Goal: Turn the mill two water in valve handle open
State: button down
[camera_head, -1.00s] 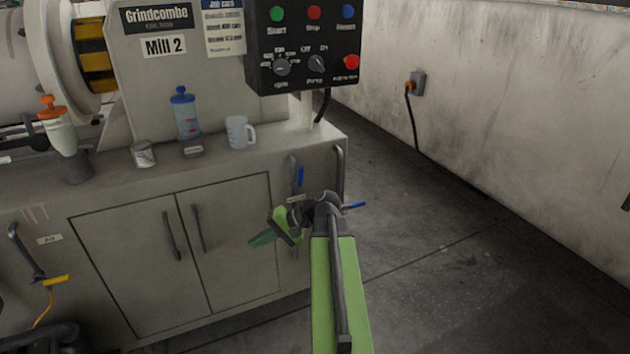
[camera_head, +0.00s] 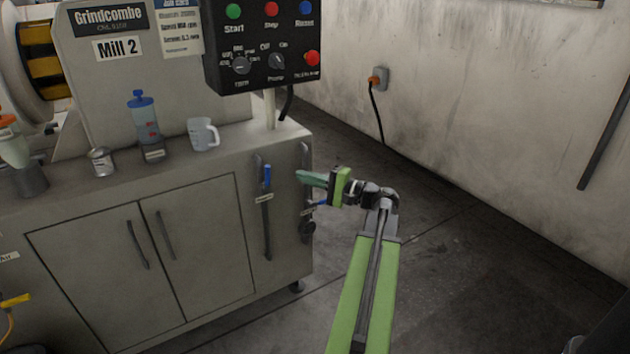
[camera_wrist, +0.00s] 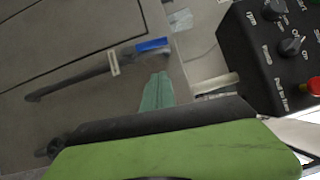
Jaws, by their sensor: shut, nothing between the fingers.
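The Mill 2 cabinet (camera_head: 190,225) has two small blue handles. One blue handle (camera_head: 267,177) lies upright along a dark vertical pipe (camera_head: 266,230) on the cabinet's front, above a small pale tag too small to read. The other blue handle (camera_head: 320,203) sticks out from the right end panel and is partly hidden by my gripper. I cannot tell from the labels which is water in. My gripper (camera_head: 300,177) is shut and empty, its teal fingers pointing left, right of the front handle. The wrist view shows the fingers (camera_wrist: 158,90) below a blue handle (camera_wrist: 152,44), apart from it.
A black control box (camera_head: 270,45) hangs above the worktop. A jug (camera_head: 203,134), a blue-topped bottle (camera_head: 144,118) and a can (camera_head: 102,161) stand on the worktop. A wall socket with a cable (camera_head: 379,78) is at right. The floor (camera_head: 450,220) between is clear.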

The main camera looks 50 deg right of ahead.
aim_at(266, 178)
jog(key=w+a, duration=0.4)
jog(key=w, duration=0.1)
jog(key=shift+w+r, duration=0.3)
jog(key=shift+w, duration=0.1)
jog(key=shift+s+r+p, duration=0.1)
jog(key=shift+p, duration=0.3)
